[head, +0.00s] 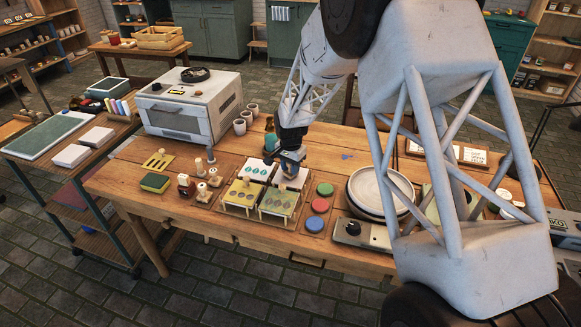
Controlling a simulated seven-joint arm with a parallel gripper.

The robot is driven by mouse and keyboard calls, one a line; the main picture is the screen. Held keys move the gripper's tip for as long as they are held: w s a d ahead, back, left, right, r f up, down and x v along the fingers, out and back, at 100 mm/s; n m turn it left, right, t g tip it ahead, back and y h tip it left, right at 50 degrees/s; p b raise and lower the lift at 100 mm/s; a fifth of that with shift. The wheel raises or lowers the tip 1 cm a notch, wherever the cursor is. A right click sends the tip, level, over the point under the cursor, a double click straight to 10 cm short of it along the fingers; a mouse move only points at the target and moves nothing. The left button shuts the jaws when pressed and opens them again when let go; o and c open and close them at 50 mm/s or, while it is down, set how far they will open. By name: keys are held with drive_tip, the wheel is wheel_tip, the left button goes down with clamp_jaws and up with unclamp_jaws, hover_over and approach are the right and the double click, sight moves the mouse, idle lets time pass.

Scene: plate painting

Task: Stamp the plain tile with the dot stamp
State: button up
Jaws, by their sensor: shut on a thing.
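My gripper (292,158) points down over the back right tile (286,182) of a block of tiles. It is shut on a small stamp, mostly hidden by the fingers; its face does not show. That tile looks white and plain where it is visible. Whether the stamp touches it I cannot tell. The back left tile (255,169) is white with small dark marks. The front left tile (243,191) is yellowish with dark leaf shapes. The front right tile (278,201) is grey-green with similar shapes.
Green (325,188), red (320,205) and blue (314,223) pads stand right of the tiles. Wooden stamps (203,191) and a brown bottle (185,186) stand left, near a sponge (155,183). Stacked plates (366,188) are farther right; a white oven (190,108) is behind left.

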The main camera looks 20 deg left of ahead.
drive_tip(key=shift+r, duration=3.45)
